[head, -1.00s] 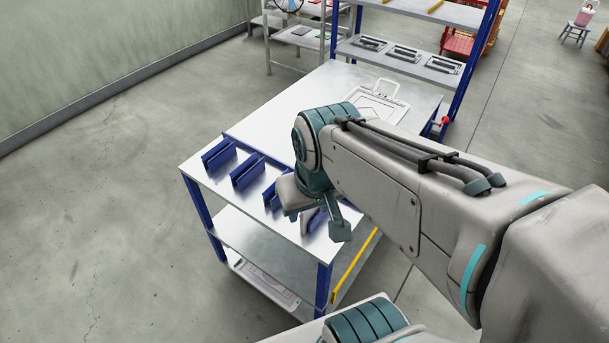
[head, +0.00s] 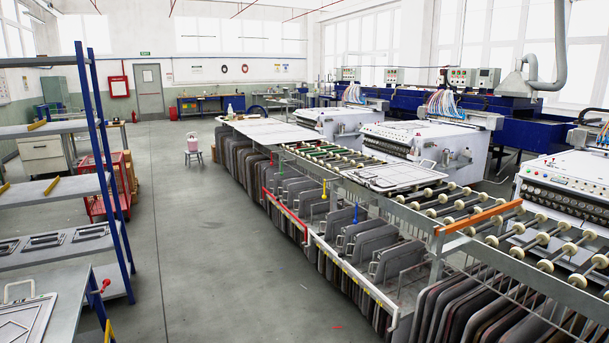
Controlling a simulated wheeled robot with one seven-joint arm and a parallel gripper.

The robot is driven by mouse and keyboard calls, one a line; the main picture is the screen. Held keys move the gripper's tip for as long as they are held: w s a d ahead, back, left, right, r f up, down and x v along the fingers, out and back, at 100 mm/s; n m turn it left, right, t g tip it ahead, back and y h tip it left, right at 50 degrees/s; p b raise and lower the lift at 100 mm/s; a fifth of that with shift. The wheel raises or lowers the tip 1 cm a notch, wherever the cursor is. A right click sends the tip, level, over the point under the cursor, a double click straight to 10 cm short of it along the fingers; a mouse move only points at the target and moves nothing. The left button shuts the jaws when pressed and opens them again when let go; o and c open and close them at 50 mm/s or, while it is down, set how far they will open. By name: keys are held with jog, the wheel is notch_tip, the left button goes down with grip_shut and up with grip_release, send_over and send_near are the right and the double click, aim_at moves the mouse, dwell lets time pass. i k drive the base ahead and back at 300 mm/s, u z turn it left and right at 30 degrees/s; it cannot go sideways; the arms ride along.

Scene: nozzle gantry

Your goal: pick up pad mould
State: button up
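Flat grey mould plates with handles show in the head view; I cannot tell which of them is the pad mould. One framed plate (head: 24,324) with a handle lies on the metal table at the lower left, cut off by the picture edge. Another framed plate (head: 396,177) with a handle lies flat on top of the long roller rack. Several darker plates (head: 345,222) stand upright side by side in the rack below. My gripper is out of the picture.
A blue-post shelf unit (head: 103,150) stands at the left, with trays on a lower shelf. The long roller rack (head: 480,205) fills the right side. A small stool (head: 194,157) with a pink bucket stands further back. The grey floor aisle (head: 215,250) between is clear.

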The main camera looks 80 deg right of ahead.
aim_at(367, 174)
jog(key=k, duration=0.1)
jog(key=u, duration=1.3)
jog(key=i, duration=0.8)
jog(key=z, duration=4.45)
jog(key=i, duration=1.75)
jog(key=u, duration=0.55)
